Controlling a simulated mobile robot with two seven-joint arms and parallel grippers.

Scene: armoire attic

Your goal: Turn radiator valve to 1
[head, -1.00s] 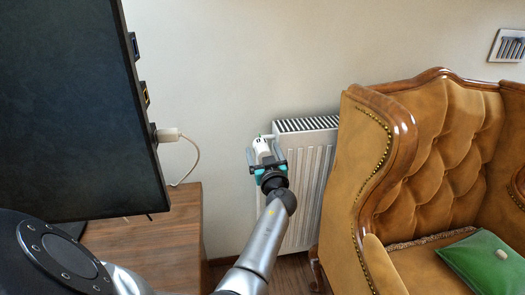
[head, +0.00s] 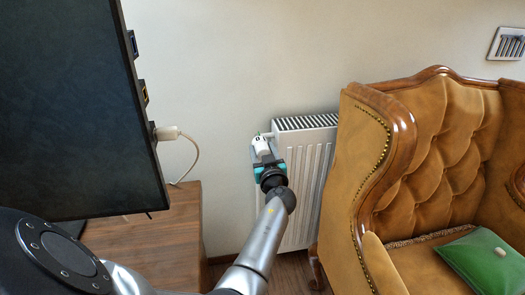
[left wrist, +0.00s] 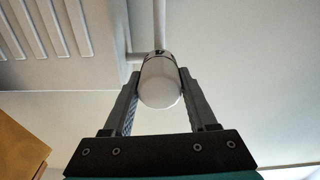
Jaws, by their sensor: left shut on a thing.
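The radiator valve (head: 261,145) is a white rounded knob at the upper left corner of the white radiator (head: 305,165). In the left wrist view the valve (left wrist: 160,82) sits between the two fingers, at the end of a pipe. My left gripper (head: 265,160) is shut on the valve; its fingers (left wrist: 160,88) touch the knob on both sides. The number on the valve cannot be read. My right gripper is not in view.
A brown leather armchair (head: 350,180) with a green cushion (head: 485,262) stands close to the right of the radiator. A dark monitor (head: 75,110) and a wooden desk (head: 150,245) are on the left. A white cable (head: 192,150) hangs from the monitor.

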